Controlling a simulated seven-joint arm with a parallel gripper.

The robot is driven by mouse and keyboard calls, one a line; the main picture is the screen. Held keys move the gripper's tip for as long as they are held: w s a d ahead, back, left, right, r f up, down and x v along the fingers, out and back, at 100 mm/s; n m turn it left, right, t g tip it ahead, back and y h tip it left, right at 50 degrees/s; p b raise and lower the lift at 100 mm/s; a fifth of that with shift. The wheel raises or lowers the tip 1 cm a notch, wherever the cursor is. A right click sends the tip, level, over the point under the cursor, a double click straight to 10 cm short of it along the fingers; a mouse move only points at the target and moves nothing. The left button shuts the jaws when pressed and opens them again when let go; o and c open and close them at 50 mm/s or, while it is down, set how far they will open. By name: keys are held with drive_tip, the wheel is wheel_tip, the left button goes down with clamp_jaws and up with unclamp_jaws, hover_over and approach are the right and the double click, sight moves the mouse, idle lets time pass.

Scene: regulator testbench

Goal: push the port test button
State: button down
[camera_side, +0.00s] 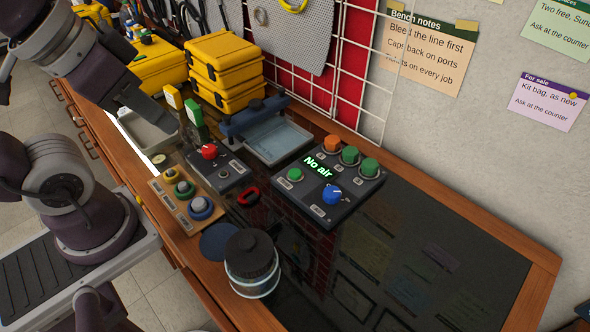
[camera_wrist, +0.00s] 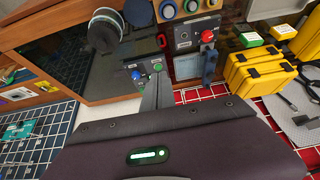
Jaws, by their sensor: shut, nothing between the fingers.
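The dark control panel (camera_side: 318,182) bears a display reading "No air", a green button (camera_side: 295,174) on its left, a blue knob (camera_side: 332,194), and an orange cap (camera_side: 332,142) and two green caps along the back. A smaller dark box (camera_side: 232,178) has a red knob (camera_side: 209,152) and a small round button (camera_side: 222,175). Their labels are too small to read, so I cannot tell which is the port test button. My gripper (camera_side: 174,124) is shut and empty, left of both boxes and apart from them. In the wrist view its fingers (camera_wrist: 158,76) overlap part of the control panel.
A wooden board (camera_side: 177,207) with coloured rings lies at the front edge. A dark lidded jar (camera_side: 252,264) stands nearby. A blue-handled clamp (camera_side: 250,118) and yellow cases (camera_side: 226,70) stand behind. The dark bench mat (camera_side: 430,260) is clear on the right.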

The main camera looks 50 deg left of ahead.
idle(0.6)
drive_tip(key=w+a+n+t+y, duration=0.1)
drive_tip(key=w+a+y, duration=0.1)
drive_tip(key=w+a, duration=0.3)
drive_tip(key=w+a+t+y, duration=0.1)
drive_tip(key=w+a+y, duration=0.1)
drive_tip(key=w, duration=0.5)
drive_tip(key=m+g+h, duration=0.2)
drive_tip(key=h, duration=0.9)
hover_over(290, 172)
wheel_tip(290, 172, down, 12)
drive_tip(key=shift+f, duration=0.1)
drive_tip(key=shift+t, duration=0.3)
drive_tip(key=shift+f, duration=4.4)
